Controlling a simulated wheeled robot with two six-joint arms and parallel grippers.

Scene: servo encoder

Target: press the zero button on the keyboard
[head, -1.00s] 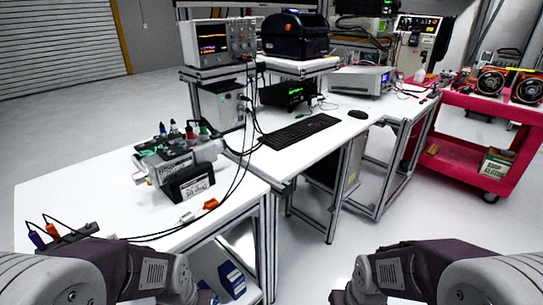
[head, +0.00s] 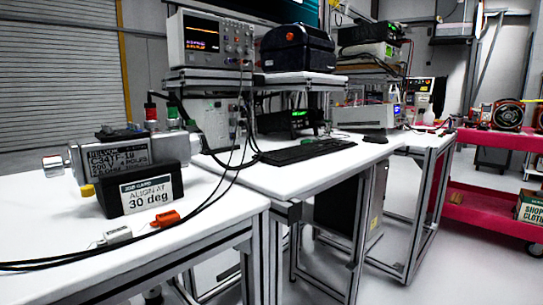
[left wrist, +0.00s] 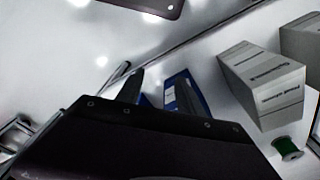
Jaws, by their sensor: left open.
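The black keyboard (head: 310,152) lies on the white middle bench in the head view, in front of the raised instrument shelf. Its single keys are too small to tell apart, so I cannot pick out the zero button. My left gripper (left wrist: 155,115) shows as a dark body at the bottom of the left wrist view. It is open, and I see nothing held in it. It is away from the keyboard, which is not in that view. My right gripper is not in view.
A black mouse (head: 375,139) lies right of the keyboard. The encoder rig (head: 125,165) and its cables stand on the near-left bench. An oscilloscope (head: 212,40) sits on the shelf. Grey boxes (left wrist: 262,85) show in the left wrist view. Open floor lies at front right.

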